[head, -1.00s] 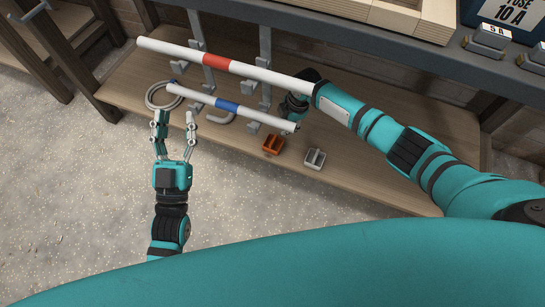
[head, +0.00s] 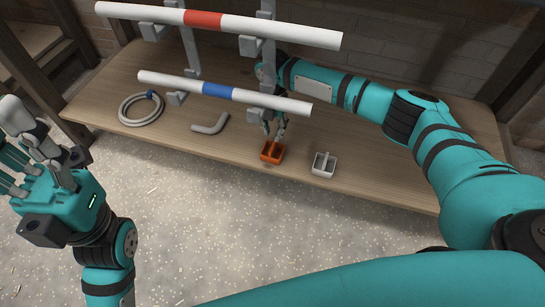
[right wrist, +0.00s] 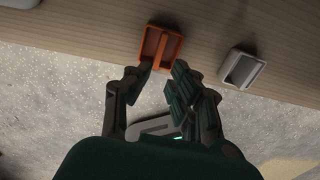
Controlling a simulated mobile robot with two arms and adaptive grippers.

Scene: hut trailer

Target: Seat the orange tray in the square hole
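The orange tray (head: 265,155) is a small open box near the front edge of the wooden shelf. It also shows at the top middle of the right wrist view (right wrist: 151,42). My right gripper (head: 276,136) points down just above and behind it in the head view. In the right wrist view its fingers (right wrist: 161,71) are apart, at the tray's near edge; I cannot tell whether they touch it. I see no square hole in these views.
A grey tray (head: 323,168) sits right of the orange one. A coiled hose (head: 125,115) and a grey bent pipe (head: 211,126) lie on the wooden shelf (head: 385,170). White bars with a red band (head: 204,18) and a blue band (head: 217,89) cross above it on brackets.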

